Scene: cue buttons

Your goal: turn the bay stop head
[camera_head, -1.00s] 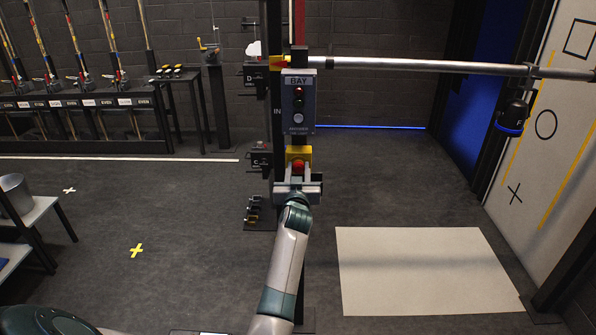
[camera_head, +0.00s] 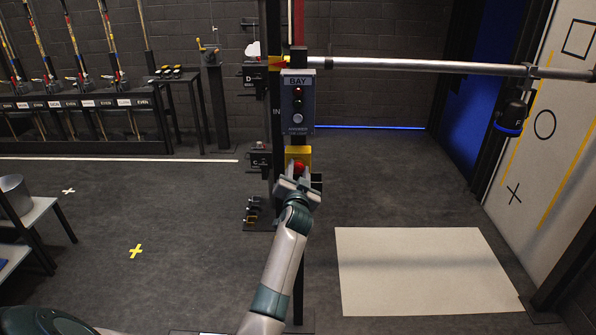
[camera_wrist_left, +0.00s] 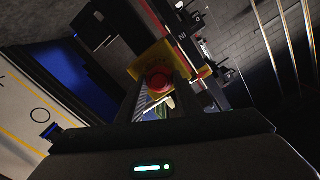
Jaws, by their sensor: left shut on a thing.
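The bay stop head is a red round knob (camera_head: 299,167) on a yellow box (camera_head: 304,152), below the grey BAY panel (camera_head: 297,101) on a dark post. My left gripper (camera_head: 298,178) is at the head from the front, its body tilted. In the left wrist view the red head (camera_wrist_left: 158,82) sits between the two fingers (camera_wrist_left: 160,92), which are shut on it, with the yellow box (camera_wrist_left: 150,62) behind. The fingers hide part of the head. My right gripper is not in view.
A metal bar (camera_head: 420,65) runs right from the post above the panel. A dark unit marked C (camera_head: 260,158) is close left of the post. A pale mat (camera_head: 425,270) lies on the floor at right. Open floor is at left.

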